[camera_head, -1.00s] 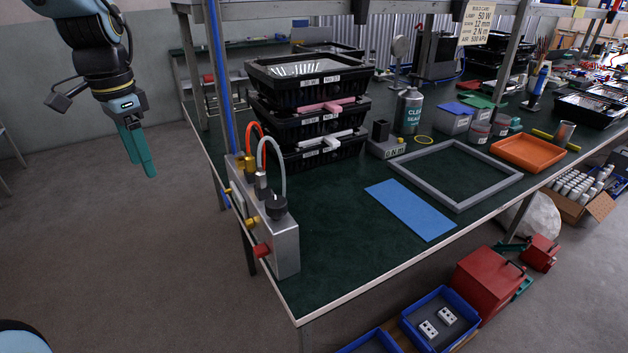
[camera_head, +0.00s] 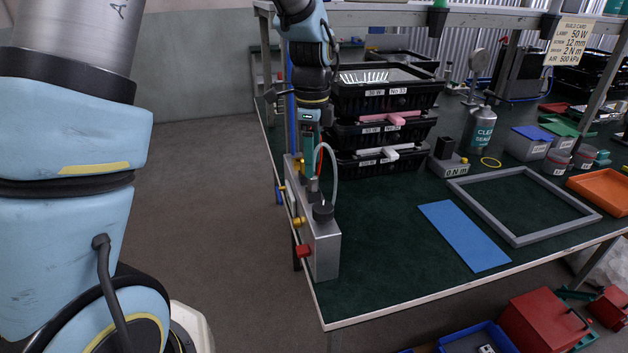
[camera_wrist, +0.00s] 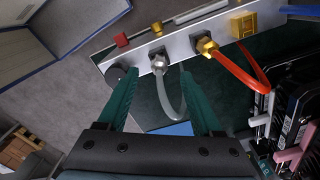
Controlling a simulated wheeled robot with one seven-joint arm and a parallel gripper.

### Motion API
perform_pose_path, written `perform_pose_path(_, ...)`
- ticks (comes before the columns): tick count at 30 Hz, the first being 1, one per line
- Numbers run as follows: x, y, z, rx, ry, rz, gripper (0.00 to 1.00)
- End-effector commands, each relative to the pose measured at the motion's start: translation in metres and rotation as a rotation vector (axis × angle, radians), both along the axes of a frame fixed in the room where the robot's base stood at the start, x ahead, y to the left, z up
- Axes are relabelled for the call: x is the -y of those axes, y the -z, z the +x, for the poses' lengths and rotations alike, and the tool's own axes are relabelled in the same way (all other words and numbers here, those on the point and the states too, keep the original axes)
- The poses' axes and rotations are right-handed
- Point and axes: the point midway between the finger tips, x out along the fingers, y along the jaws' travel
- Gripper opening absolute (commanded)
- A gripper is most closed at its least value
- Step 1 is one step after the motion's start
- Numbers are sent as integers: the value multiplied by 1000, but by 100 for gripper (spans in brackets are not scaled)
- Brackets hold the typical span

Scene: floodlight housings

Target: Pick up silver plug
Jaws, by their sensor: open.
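The silver plug (camera_wrist: 159,63) with its grey hose sits in the grey metal air block (camera_wrist: 204,30). In the wrist view it shows beyond the gap between my fingertips. In the head view the silver plug (camera_head: 313,186) is partly hidden, just below my gripper (camera_head: 309,160). The block (camera_head: 323,250) stands at the table's left edge. My gripper (camera_wrist: 157,78) is open, its green fingers pointing down at the block. The grey hose curves through the space between the fingers, with nothing gripped.
A brass plug (camera_wrist: 207,46) with an orange hose sits beside the silver one. A black knob (camera_head: 323,211) is on the block's near end. Stacked black trays (camera_head: 378,132) stand close on the right. A blue mat (camera_head: 464,235) and grey frame (camera_head: 518,239) lie farther right.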

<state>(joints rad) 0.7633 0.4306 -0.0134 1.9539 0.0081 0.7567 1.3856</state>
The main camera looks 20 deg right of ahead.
Motion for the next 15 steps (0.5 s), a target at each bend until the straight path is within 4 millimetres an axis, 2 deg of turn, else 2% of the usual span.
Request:
perform_pose_path(7, 1, 31, -3, -2, -1, 3, 67)
perform_pose_path(15, 1, 35, -2, 0, -1, 0, 67)
